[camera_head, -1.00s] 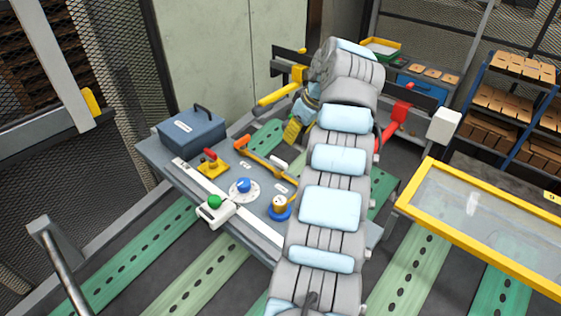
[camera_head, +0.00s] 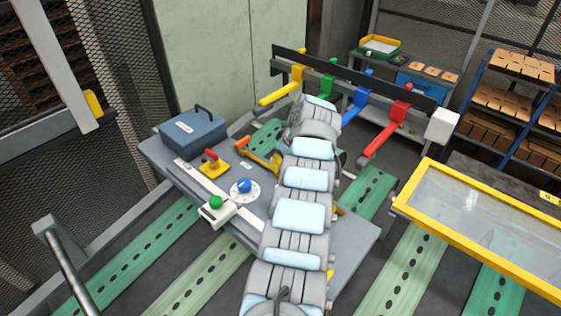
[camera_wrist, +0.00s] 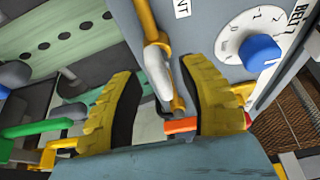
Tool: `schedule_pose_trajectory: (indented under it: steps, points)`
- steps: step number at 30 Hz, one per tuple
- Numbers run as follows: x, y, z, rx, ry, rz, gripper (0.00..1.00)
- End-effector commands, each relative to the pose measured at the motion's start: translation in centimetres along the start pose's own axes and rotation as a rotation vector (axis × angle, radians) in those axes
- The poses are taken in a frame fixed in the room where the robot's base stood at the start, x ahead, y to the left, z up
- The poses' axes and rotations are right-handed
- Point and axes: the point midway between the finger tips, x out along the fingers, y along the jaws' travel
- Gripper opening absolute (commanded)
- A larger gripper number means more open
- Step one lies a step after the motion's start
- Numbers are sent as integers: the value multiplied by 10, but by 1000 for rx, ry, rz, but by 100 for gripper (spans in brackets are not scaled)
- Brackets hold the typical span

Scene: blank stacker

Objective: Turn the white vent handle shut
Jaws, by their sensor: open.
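In the wrist view a yellow pipe (camera_wrist: 147,20) carries a white handle-like part (camera_wrist: 158,72), close to a label whose visible end reads "NT". My gripper (camera_wrist: 161,72) is open, with one yellow ribbed finger on each side of this white part. The fingers look apart from it, but its depth between them is hard to judge. An orange pipe end (camera_wrist: 180,126) shows lower between the fingers. In the head view my arm covers the white part, and the gripper is low over the grey bench (camera_head: 345,240), largely hidden.
A blue knob (camera_wrist: 260,52) on a numbered dial sits beside the fingers; it also shows in the head view (camera_head: 244,186). Coloured bars (camera_head: 385,135) project behind.

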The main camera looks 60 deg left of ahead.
Motion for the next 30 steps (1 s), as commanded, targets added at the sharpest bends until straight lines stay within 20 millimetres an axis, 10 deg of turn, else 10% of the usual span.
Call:
schedule_pose_trajectory:
  steps: [13, 18, 30]
  points:
    - [6, 0, -1, -1, 1, 2, 42]
    - [6, 0, -1, -1, 1, 2, 0]
    - [6, 0, 0, 3, 1, 3, 0]
